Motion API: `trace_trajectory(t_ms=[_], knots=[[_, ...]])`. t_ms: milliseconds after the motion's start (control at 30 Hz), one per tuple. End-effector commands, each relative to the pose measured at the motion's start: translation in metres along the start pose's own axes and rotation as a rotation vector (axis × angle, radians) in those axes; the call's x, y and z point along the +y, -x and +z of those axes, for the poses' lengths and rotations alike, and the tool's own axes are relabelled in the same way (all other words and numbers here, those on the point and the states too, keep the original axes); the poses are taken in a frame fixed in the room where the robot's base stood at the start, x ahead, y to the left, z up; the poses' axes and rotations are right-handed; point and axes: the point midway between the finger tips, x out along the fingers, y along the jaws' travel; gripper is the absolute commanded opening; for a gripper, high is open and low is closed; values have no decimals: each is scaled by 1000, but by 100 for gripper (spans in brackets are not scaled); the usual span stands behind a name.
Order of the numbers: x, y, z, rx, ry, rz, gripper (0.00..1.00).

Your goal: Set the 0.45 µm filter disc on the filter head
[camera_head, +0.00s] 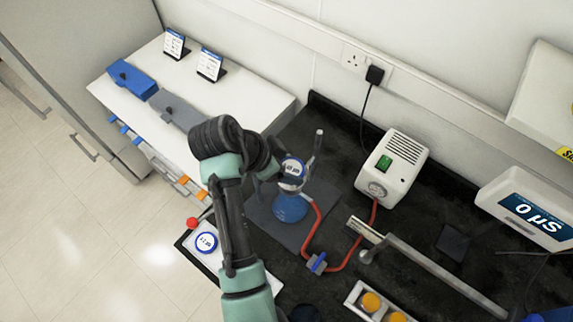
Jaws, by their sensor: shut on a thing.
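A round white disc with a blue rim (292,168) and a partly readable label, seemingly ending "45 µm", is at my gripper (278,173). My gripper is shut on this disc, though my wrist hides most of the fingers. The disc is over the neck of the flask with blue liquid (290,207). The filter head is mostly hidden under the disc, and I cannot tell whether the two touch. A second blue-rimmed disc (206,242) lies on a white tray (211,262) at the lower left, beside my arm.
A red hose (313,233) with a blue clamp (317,263) runs from the flask to a white pump (393,170). A grey upright piece (317,143) stands close behind the disc. Blue and grey boxes (132,79) sit on the white bench. A metal bar (440,272) lies right.

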Motion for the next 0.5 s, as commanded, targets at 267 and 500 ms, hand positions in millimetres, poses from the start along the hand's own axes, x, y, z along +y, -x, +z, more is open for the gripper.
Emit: trace_trajectory(t_ms=[267,500], knots=[[7,-9,9,-21,15,25,20],[8,-12,11,-21,15,25,20]])
